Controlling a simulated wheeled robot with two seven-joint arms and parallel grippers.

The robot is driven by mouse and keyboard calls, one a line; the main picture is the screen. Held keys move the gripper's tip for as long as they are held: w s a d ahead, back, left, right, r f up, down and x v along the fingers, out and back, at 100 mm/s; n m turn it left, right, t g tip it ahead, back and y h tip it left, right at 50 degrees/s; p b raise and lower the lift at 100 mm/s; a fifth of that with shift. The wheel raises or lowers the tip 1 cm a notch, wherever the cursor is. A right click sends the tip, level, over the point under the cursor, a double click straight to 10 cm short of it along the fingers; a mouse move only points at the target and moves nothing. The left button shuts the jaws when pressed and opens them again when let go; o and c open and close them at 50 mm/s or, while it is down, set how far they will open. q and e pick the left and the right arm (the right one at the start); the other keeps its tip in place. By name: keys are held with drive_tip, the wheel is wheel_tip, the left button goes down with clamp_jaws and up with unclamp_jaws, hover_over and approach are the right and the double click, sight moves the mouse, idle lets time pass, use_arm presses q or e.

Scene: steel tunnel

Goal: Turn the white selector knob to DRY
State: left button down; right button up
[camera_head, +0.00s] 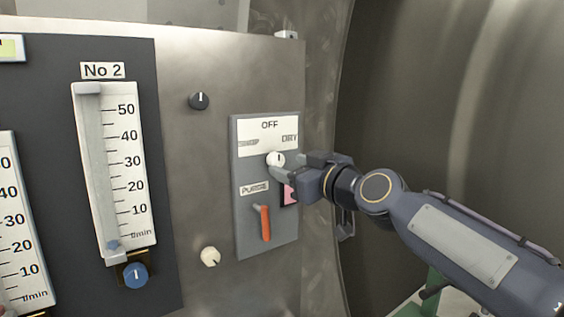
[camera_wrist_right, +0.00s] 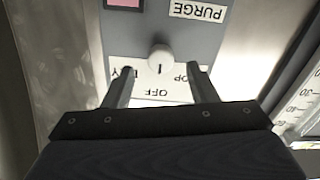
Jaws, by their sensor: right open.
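The white selector knob (camera_head: 276,158) is on a grey switch plate (camera_head: 243,220), under a white label with OFF at the middle and DRY at the right. Its dark mark points up toward OFF. My right gripper (camera_head: 287,165) is at the plate from the right, partly covering the knob's surroundings. In the right wrist view the plate is upside down, and the knob (camera_wrist_right: 160,56) shows between the lines of the two open fingers (camera_wrist_right: 162,72). The fingers are apart from each other; I cannot tell whether either touches the knob. My left gripper is not in view.
Below the knob are a PURGE label (camera_head: 254,188), an orange lever (camera_head: 265,223) and a pink patch (camera_head: 289,194) beside the gripper. A black knob (camera_head: 199,101), a cream knob (camera_head: 210,257) and the No 2 flow gauge (camera_head: 118,170) with a blue knob (camera_head: 135,274) are left.

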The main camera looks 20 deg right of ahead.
sight(279, 162)
drive_tip(key=shift+x, duration=1.5)
drive_tip(key=c, duration=1)
drive_tip(key=shift+o, duration=0.2)
